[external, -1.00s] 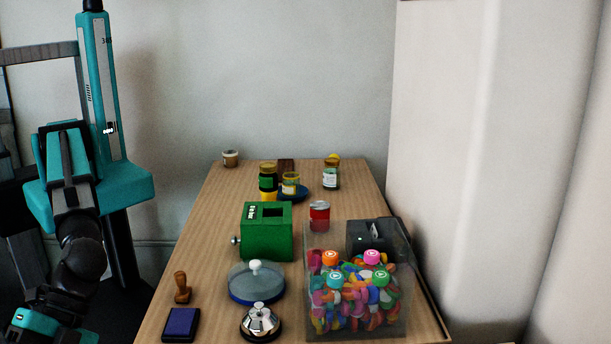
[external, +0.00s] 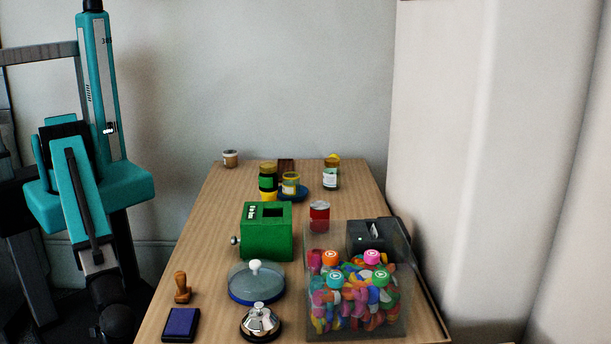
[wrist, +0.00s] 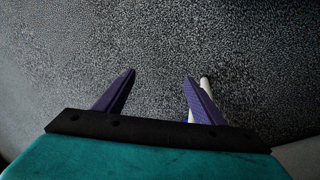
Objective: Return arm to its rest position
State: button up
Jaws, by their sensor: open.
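My gripper (wrist: 158,82) shows in the wrist view with its two purple fingers spread apart and nothing between them. It points toward a dark grey speckled surface, which looks like the floor. A thin white rod-like thing shows just behind the right finger; I cannot tell what it is. In the external view my teal and black arm (external: 80,205) is at the left, beside the table and clear of it. The gripper itself is out of that view, below the picture's lower edge.
The wooden table (external: 220,217) holds a green box (external: 267,232), a clear bin (external: 318,322) of colourful pieces, a bell (external: 260,323), a stamp (external: 182,288), an ink pad (external: 181,324) and several jars. A wall stands behind, a pale panel at right.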

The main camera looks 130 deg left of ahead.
jog(key=s+a+f+g+y, duration=0.1)
jog(key=s+a+f, duration=0.3)
jog(key=s+a, duration=0.4)
jog(key=s+a+f+g+y, duration=0.2)
jog(key=s+a+f+g, duration=0.2)
jog(key=s+a, duration=0.5)
jog(key=s+p, duration=0.1)
jog(key=s, duration=0.6)
jog(key=shift+s+a+f, duration=0.15)
jog(key=shift+a+f, duration=0.1)
